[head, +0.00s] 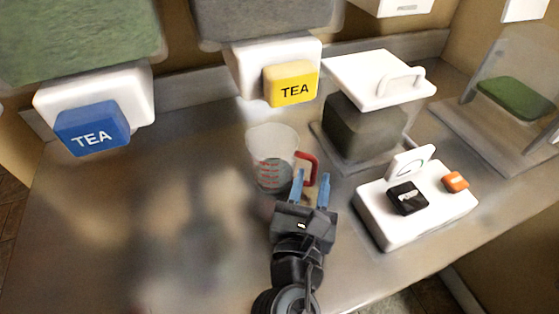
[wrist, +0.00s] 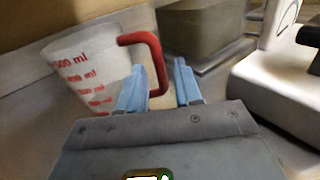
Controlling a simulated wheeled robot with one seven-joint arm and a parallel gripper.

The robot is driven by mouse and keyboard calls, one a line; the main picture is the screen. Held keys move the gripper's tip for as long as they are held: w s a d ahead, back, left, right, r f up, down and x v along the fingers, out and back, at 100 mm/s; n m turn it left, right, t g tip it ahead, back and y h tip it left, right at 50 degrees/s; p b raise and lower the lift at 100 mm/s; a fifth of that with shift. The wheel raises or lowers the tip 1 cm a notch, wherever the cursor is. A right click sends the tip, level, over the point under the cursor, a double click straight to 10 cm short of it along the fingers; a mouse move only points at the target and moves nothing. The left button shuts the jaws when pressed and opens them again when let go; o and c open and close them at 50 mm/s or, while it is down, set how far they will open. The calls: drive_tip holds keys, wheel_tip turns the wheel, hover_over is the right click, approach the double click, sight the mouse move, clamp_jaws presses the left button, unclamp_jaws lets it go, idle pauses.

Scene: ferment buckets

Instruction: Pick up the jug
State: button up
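The jug (head: 271,158) is a clear measuring cup with red markings and a red handle, upright on the metal counter. It also shows in the wrist view (wrist: 88,68), with its red handle (wrist: 155,62) on its right side. My gripper (head: 311,180) is open, its two blue fingers pointing at the handle. In the wrist view the fingers (wrist: 158,82) show apart, with the handle's lower part close to the left finger. I cannot tell whether they touch. The jug's base is partly hidden by my gripper in the wrist view.
A dark block with a white lidded top (head: 378,78) stands behind right of the jug. A white device (head: 418,207) with black and orange parts sits at right. The counter's left (head: 120,220) is clear.

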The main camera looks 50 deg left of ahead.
drive_tip(key=shift+x, duration=1.35)
drive_tip(key=shift+c, duration=0.2)
clamp_jaws()
